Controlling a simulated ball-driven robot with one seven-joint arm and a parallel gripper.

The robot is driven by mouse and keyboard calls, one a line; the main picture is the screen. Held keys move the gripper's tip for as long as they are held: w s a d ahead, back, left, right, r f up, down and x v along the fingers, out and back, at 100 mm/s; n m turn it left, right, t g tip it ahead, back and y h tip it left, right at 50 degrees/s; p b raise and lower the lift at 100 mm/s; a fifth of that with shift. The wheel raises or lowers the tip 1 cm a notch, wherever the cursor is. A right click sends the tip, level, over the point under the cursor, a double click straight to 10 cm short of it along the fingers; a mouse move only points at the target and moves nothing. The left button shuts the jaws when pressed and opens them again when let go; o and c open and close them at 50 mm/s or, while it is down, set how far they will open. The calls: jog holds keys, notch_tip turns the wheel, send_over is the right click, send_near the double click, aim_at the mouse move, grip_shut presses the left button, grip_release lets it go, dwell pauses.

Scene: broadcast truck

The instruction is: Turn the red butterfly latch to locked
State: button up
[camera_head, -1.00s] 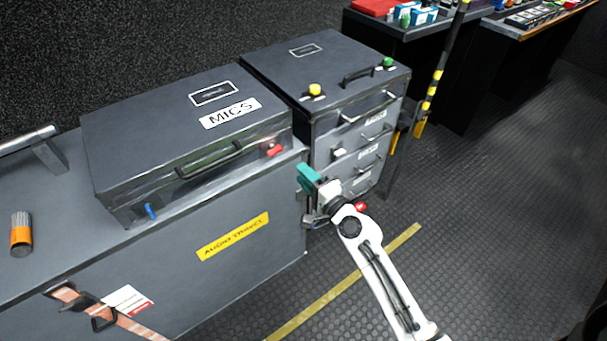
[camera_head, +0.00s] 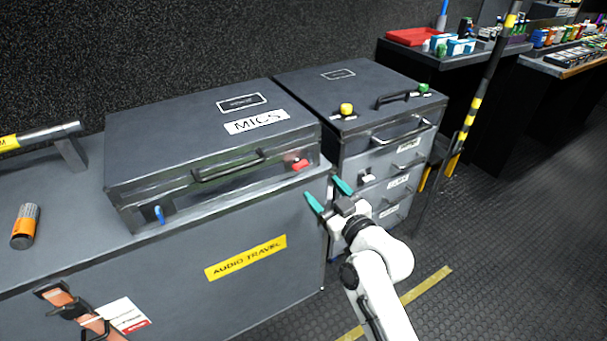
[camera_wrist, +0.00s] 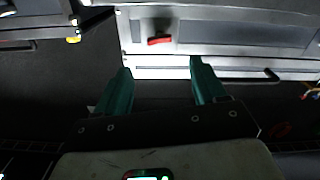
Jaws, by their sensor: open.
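The red butterfly latch (camera_head: 300,165) is on the front face of the grey MICS case (camera_head: 200,135), near its right end. It also shows in the wrist view (camera_wrist: 159,40), ahead of my fingers and between their lines, looking roughly horizontal with a slight tilt. My gripper (camera_head: 328,192) is open, its teal fingers apart and empty, below and to the right of the latch. The fingers also show in the wrist view (camera_wrist: 157,80). There is a gap between the fingertips and the latch; nothing hides it.
A blue latch (camera_head: 159,214) sits at the case's left end, with a dark handle (camera_head: 230,167) between. The case rests on a grey trunk labelled AUDIO TRAVEL (camera_head: 245,257). A drawer cabinet (camera_head: 385,150) stands close at right. Floor at right is open.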

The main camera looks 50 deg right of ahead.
aim_at(303, 167)
jog(key=p+x, duration=0.1)
jog(key=x, duration=0.9)
jog(key=shift+w, duration=0.25)
